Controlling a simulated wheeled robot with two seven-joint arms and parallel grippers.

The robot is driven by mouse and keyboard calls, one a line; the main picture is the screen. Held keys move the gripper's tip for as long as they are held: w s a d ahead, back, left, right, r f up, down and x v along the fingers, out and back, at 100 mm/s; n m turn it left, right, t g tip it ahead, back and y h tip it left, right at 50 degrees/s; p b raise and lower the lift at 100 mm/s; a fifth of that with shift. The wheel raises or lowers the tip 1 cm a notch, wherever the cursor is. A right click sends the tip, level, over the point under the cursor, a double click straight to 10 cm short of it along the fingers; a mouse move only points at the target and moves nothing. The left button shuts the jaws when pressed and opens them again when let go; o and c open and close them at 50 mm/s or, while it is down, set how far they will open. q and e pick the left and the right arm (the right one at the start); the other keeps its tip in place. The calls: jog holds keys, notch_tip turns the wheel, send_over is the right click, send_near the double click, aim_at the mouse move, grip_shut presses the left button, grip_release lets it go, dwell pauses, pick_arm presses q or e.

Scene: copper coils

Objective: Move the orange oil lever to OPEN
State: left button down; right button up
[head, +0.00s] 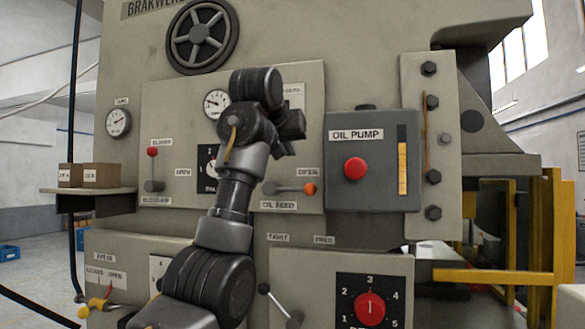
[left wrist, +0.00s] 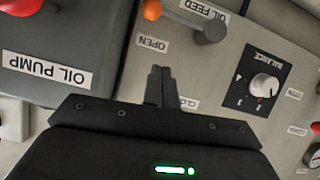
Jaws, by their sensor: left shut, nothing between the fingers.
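The oil lever is a grey arm with an orange knob (head: 310,189) on the panel, under the OPEN label (head: 308,172) and above the OIL FEED label (head: 279,205). It lies about level, knob to the right of its grey pivot (head: 270,188). In the left wrist view the orange knob (left wrist: 152,10) is at the top edge, beside the OPEN label (left wrist: 152,43). My left gripper (head: 292,125) is above the lever, apart from it. Its fingers (left wrist: 160,84) are shut and empty, near a partly hidden CLOSED label (left wrist: 188,103). My right gripper is not in view.
The OIL PUMP box (head: 372,190) with a red button (head: 355,168) stands out to the right of the lever. A red-knobbed lever (head: 152,152) is at the left. The BALANCE dial (left wrist: 264,85) is partly hidden behind my arm in the head view.

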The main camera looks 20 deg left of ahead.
pick_arm(q)
jog(key=shift+v, duration=0.95)
